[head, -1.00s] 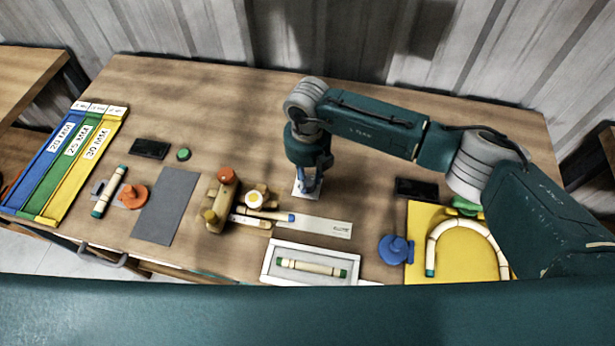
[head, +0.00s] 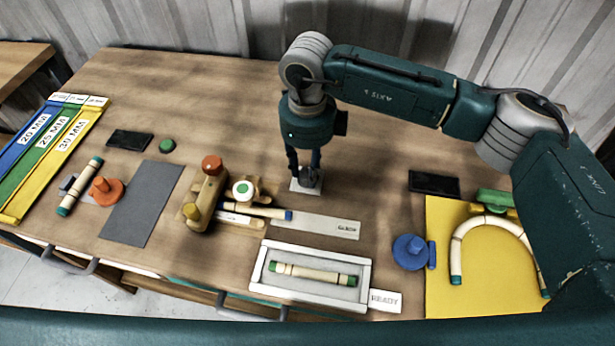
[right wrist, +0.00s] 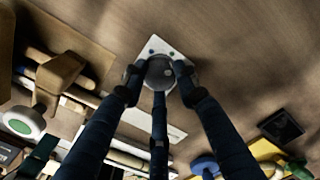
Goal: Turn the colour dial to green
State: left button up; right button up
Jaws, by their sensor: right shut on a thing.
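The colour dial is a dark grey round knob (right wrist: 159,74) on a small white plate (right wrist: 163,47), which also shows in the head view (head: 297,187). Small dots mark the plate, but their colours are too small to read, so I cannot tell which one the dial points to. My right gripper (head: 306,172) reaches straight down onto the dial. In the right wrist view its dark fingers (right wrist: 157,80) are closed around the knob from several sides. The fingers hide part of the knob and plate. My left gripper is not in view.
A wooden fixture (head: 207,197) and a ruler-like strip (head: 315,226) lie left and in front of the dial. A white tray (head: 365,270) holds a rattan piece. A black pad (head: 434,184) and yellow board (head: 440,290) are right. The table behind the dial is clear.

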aim_at(308, 172)
jog(key=shift+n+b, duration=1)
jog(key=shift+b, duration=0.1)
jog(key=o, duration=1.2)
jog(key=shift+c, duration=0.2)
jog(key=shift+r, duration=0.1)
notch_tip(308, 172, up, 12)
